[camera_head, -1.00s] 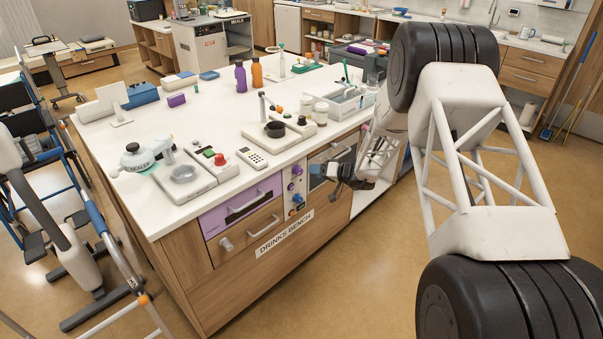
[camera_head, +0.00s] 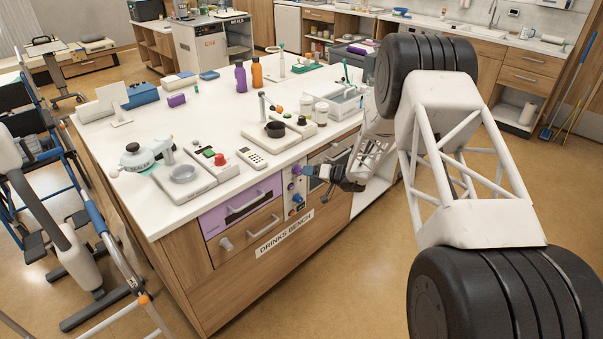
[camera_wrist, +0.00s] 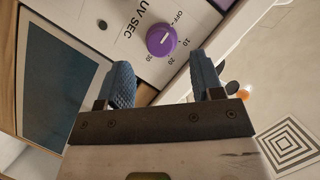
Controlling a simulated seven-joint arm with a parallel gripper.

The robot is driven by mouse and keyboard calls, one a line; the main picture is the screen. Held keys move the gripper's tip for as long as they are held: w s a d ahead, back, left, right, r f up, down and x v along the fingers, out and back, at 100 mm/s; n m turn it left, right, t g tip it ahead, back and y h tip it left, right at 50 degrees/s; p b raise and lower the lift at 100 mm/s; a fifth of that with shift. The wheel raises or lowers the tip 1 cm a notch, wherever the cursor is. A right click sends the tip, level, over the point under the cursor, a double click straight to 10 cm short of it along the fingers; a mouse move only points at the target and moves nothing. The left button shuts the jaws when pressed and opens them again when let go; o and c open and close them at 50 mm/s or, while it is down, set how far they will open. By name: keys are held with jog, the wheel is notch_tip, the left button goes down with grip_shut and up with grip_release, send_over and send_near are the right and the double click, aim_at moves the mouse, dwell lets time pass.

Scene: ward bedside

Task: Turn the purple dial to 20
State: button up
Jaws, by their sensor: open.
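The purple dial (camera_wrist: 161,41) sits on a white panel in the wrist view, with "UV SEC" printed on its left. Marks OFF, 10, 20 and 30 run around its right and lower side. Its pale pointer line slants to the upper right, seemingly on the OFF side of 10; the exact reading is hard to tell. My gripper (camera_wrist: 162,68) has two blue fingers spread apart, with nothing between them. The dial lies just beyond the gap between the fingertips, apart from them. In the head view the dial (camera_head: 296,170) is left of my gripper (camera_head: 309,171).
The panel is on the front of the drinks bench (camera_head: 225,302). A blue dial (camera_head: 297,198) sits lower on it. A purple drawer (camera_head: 242,204) with a handle is to the left, and a dark-fronted door (camera_wrist: 58,85) is beside the panel. The floor in front is clear.

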aim_at(298, 171)
jog(key=shift+x, duration=2.45)
jog(key=c, duration=0.9)
